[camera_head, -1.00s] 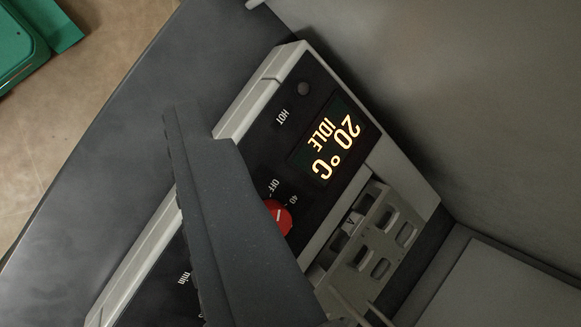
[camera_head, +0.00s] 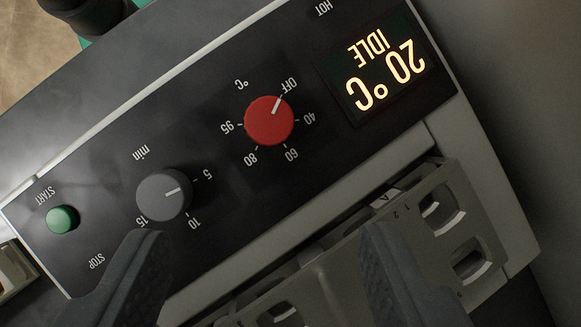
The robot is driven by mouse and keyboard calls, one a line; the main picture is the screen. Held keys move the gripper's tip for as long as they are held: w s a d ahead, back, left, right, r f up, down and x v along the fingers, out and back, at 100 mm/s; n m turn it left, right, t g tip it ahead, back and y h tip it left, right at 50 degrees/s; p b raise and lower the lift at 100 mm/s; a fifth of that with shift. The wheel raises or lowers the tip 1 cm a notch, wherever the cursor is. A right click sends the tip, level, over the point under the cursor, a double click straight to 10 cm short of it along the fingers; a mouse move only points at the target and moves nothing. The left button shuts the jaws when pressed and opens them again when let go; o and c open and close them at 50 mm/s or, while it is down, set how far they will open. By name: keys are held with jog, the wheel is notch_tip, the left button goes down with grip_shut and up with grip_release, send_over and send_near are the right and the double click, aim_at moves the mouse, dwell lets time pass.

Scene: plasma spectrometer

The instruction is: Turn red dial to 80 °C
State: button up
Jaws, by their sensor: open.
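The red dial (camera_head: 269,121) sits on the black control panel in the upper middle of the view. Its white pointer line points at OFF; the marks 40, 60, 80 and 95 run around it. The display (camera_head: 378,68) reads "20 °C IDLE". The panel appears upside down and tilted. My gripper (camera_head: 258,255) is open, with its two dark fingers at the lower left and lower right. It is empty, and the fingertips lie below the red dial in the picture, apart from it.
A grey minutes dial (camera_head: 164,195) sits left of the red dial, its line near 5. A green START button (camera_head: 62,219) is at the far left. A grey slotted rack (camera_head: 440,220) stands along the panel's lower side. A grey wall is at the right.

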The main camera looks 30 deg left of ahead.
aim_at(267, 124)
jog(key=p+x, duration=0.1)
jog(key=x, duration=1.1)
jog(key=shift+s+f, duration=0.1)
jog(key=shift+f, duration=0.05)
jog(key=shift+s+a+f+p, duration=0.1)
jog(key=shift+f+p, duration=0.2)
jog(key=shift+f, duration=0.3)
jog(key=c, duration=1)
